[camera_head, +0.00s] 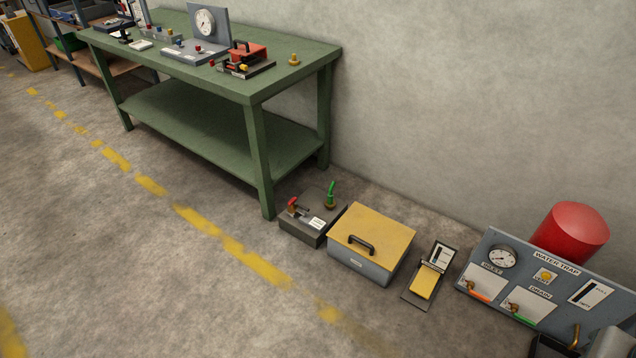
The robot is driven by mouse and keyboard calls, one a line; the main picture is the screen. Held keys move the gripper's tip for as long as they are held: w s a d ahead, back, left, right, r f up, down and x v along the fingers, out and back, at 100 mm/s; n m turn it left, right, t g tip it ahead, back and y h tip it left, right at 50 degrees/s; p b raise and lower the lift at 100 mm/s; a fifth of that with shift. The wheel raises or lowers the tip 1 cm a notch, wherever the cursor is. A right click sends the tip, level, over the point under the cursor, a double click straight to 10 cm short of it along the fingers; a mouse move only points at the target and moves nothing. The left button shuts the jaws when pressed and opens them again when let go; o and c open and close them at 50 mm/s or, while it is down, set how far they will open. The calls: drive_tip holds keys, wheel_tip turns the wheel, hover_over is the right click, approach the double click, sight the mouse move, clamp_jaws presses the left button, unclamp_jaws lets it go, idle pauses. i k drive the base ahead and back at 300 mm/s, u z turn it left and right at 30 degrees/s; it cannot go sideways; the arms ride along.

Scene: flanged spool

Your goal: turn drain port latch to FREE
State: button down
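A grey-blue panel (517,262) labelled WATER TRAP leans by the wall at the lower right. Its DRAIN section has a white plate (530,304) with a green lever (523,320) at its lower edge. The INLET section has a similar plate (486,284) with an orange lever (478,296). The wording on the plates is too small to read, so I cannot tell which setting the drain latch is at. A round gauge (502,257) and a yellow knob (546,276) sit higher on the panel.
A red cylinder (572,233) stands behind the panel. A dark object (556,346) and a grey rounded part (612,343) are cut off below it. A yellow-lidded box (371,240) and a dark box (311,222) stand left. A green workbench (200,132) is further back. Floor in front is clear.

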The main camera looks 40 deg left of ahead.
sight(302, 212)
drive_tip(key=u, duration=2.1)
drive_tip(key=i, duration=2.45)
drive_tip(key=z, duration=0.1)
